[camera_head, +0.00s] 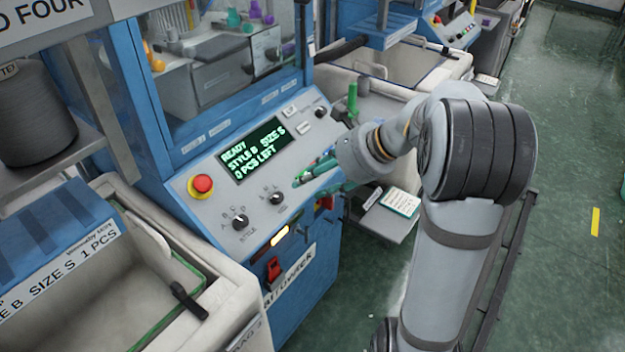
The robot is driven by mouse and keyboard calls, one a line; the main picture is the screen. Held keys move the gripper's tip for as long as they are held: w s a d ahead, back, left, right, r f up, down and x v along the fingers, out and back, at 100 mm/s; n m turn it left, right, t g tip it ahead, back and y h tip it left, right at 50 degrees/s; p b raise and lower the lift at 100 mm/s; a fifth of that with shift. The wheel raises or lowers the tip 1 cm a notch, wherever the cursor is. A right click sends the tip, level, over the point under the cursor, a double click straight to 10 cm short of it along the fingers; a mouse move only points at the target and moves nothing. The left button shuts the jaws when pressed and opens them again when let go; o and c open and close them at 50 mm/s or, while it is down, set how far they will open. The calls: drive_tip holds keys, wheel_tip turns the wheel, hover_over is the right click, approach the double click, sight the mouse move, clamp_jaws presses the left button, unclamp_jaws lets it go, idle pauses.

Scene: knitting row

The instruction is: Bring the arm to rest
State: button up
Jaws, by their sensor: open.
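My arm reaches in from the right of the head view, and its wrist bends left toward the blue knitting machine (300,262). My gripper (308,176) has green fingers and is open, with nothing seen between them. It is in front of the right part of the machine's sloped grey control panel (206,186), right of the size knob (276,198). I cannot tell whether the fingertips touch the panel. The green display (254,150) reads READY, STYLE B, SIZE S, 0 PCS LEFT. My forearm and wrist hide part of the area behind them.
A red stop button (202,184) and a style knob (239,221) sit on the panel. A red switch (273,268) is below. A pale bin (225,300) stands at lower left, a grey yarn cone (32,112) above it. The green floor (570,150) at right is open.

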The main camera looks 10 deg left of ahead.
sight(281, 197)
drive_tip(key=x, duration=1.2)
drive_tip(key=shift+a, duration=0.1)
drive_tip(key=shift+r+m, duration=0.1)
drive_tip(key=shift+m, duration=0.2)
